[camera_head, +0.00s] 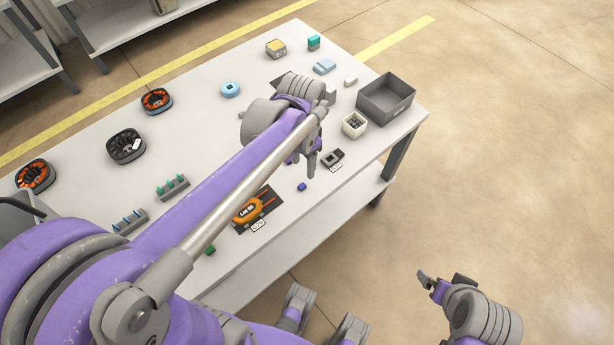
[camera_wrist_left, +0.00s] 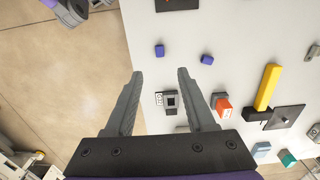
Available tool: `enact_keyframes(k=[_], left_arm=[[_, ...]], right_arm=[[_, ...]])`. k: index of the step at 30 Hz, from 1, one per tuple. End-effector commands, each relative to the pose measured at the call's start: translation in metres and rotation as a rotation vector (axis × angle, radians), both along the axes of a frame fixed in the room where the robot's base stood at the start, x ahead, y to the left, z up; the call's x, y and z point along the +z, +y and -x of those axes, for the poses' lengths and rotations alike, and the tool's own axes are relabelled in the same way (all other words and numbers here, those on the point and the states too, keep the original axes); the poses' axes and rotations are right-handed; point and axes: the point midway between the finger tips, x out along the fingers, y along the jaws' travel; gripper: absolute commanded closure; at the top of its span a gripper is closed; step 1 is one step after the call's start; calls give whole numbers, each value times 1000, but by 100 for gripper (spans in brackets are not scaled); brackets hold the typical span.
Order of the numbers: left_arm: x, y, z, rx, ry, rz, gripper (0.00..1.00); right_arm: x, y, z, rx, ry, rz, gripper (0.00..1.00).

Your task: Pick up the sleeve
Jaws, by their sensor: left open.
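Two small purple-blue blocks lie on the white table in the left wrist view, one on the left (camera_wrist_left: 159,50) and one on the right (camera_wrist_left: 207,59). One such block (camera_head: 301,187) shows in the head view, near the table's front edge. I cannot tell for sure which thing is the sleeve. My left gripper (camera_head: 311,160) points down over the table, open and empty. In the left wrist view, both blocks lie beyond its spread fingertips (camera_wrist_left: 160,73), touching neither. My right gripper (camera_head: 442,286) hangs over the floor; its finger gap is unclear.
A grey-and-black fixture (camera_wrist_left: 171,101) with a label shows between my left fingers. An orange tool (camera_head: 252,208) lies on a dark mat. My left arm hides part of the table.

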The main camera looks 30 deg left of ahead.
Motion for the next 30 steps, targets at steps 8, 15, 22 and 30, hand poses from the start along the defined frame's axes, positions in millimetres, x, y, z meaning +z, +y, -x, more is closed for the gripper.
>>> enact_keyframes(k=[8,15,22,30], left_arm=[[-38,0,0,1,-1,0,45],[-65,2,0,1,0,0,45],[-91,2,1,1,-1,0,45],[-91,2,1,1,-1,-1,50]], right_arm=[[-8,0,1,0,3,0,3],[-13,0,1,0,4,0,3],[-18,0,2,0,6,0,3],[-18,0,2,0,6,0,3]])
